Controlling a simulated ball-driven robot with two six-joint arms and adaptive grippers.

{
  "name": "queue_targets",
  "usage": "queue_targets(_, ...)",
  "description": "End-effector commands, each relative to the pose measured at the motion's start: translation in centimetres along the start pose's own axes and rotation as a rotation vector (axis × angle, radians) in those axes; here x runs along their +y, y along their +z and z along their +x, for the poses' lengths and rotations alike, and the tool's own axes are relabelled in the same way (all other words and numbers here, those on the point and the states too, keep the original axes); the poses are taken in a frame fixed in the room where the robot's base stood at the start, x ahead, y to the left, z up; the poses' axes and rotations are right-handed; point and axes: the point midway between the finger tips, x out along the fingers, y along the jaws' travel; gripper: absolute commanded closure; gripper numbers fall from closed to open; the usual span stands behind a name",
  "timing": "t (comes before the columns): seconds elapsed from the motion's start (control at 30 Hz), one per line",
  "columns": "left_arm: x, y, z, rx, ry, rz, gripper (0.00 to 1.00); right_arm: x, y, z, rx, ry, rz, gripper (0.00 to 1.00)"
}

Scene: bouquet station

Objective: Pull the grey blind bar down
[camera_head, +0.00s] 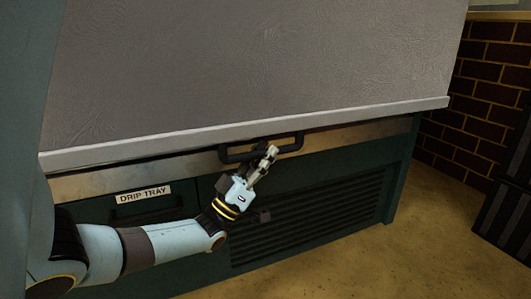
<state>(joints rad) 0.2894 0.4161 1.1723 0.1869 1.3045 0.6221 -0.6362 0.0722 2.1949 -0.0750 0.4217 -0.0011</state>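The grey blind (260,60) hangs down almost to the counter edge, with its pale grey blind bar (350,118) running along the bottom, slightly slanted in the picture. A black handle (234,157) sticks out just under the middle of the bar. My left gripper (268,156) is at the handle, its fingertips overlapping the right half of the handle in the picture. The fingers look close together, but I cannot tell whether they close around the handle. My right gripper is not in view.
Below the bar is a dark green cabinet with a metal edge strip (385,129), a "DRIP TRAY" label (143,194) and a slatted vent (310,225). A brick wall (490,85) and a dark crate-like object (506,215) stand at the right. The floor (400,255) between is clear.

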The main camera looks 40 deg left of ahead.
Motion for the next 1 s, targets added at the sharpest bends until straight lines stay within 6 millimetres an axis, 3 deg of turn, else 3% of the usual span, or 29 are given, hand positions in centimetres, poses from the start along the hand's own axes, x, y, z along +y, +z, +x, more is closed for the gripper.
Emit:
queue_targets(0.03, 0.0, 0.3, -0.5, -0.007, -0.005, -0.002, 0.74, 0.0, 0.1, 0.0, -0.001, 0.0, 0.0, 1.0)
queue_targets(0.17, 0.0, 0.2, -0.3, -0.004, -0.004, -0.001, 0.58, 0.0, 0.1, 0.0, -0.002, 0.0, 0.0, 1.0)
queue_targets(0.53, -0.1, 0.1, -0.9, -0.002, -0.005, 0.0, 0.58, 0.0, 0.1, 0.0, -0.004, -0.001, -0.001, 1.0)
queue_targets(1.0, 0.0, 0.2, -10.4, -0.004, -0.006, 0.0, 0.58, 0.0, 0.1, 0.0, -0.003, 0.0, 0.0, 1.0)
